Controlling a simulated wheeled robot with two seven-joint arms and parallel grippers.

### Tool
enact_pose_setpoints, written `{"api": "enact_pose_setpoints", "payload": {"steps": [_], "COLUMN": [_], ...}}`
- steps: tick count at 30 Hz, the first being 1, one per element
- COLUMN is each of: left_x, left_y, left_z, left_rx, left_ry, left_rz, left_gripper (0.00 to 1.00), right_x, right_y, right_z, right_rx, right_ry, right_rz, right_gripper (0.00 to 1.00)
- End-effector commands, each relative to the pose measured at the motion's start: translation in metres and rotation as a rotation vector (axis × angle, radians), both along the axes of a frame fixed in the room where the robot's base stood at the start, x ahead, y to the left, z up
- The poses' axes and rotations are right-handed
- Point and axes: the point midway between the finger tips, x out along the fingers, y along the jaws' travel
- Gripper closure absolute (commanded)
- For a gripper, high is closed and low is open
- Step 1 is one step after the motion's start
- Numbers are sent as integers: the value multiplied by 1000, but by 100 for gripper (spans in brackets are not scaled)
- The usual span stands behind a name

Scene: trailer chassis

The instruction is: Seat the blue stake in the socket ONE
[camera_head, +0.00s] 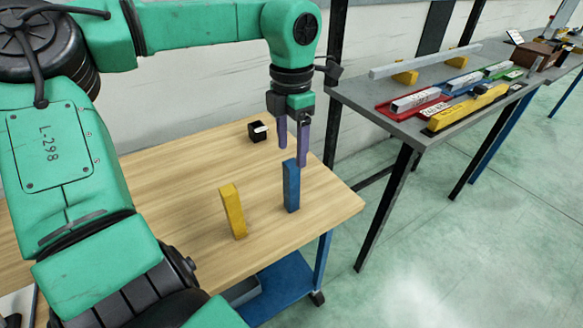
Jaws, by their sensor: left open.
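The blue stake (291,188) stands upright on the wooden table (180,180), towards its right end. My left gripper (292,160) points down with its two purple fingers apart, just at the top of the blue stake. The fingertips are level with its upper end in the picture; I cannot tell whether they touch it. A small black block (257,132) with a white top patch sits at the table's back edge. No readable label ONE shows, so I cannot tell whether this is the socket. My right gripper is not in view.
A yellow stake (232,211) stands slightly tilted, left of the blue one. A grey bench (425,125) on the right holds colored trays with labelled bars and a long pale bar. The wooden table is clear between the stakes and the black block.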

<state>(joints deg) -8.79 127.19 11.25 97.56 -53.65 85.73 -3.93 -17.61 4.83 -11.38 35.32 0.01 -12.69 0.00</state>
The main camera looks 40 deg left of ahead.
Motion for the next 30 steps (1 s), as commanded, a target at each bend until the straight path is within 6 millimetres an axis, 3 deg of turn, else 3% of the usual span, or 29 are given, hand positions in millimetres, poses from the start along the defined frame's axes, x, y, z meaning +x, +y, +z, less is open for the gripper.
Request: {"api": "enact_pose_setpoints", "payload": {"steps": [9,16,17,22,23,30], "left_x": [1,2,2,2,2,2], "left_y": [2,2,2,2,2,2], "left_z": [-52,-58,-58,-58,-58,-57], "left_rx": [-3,-1,-1,-2,-2,-1], "left_ry": [3,-1,-1,0,0,-1], "left_rz": [0,0,0,0,0,0], "left_gripper": [28,28,31,96,100,100], "right_x": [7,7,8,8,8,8], "right_y": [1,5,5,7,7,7], "right_z": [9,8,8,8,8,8], "right_rx": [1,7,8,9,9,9], "right_ry": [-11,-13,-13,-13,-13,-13], "right_rz": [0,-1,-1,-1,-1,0], "right_gripper": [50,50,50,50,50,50]}}
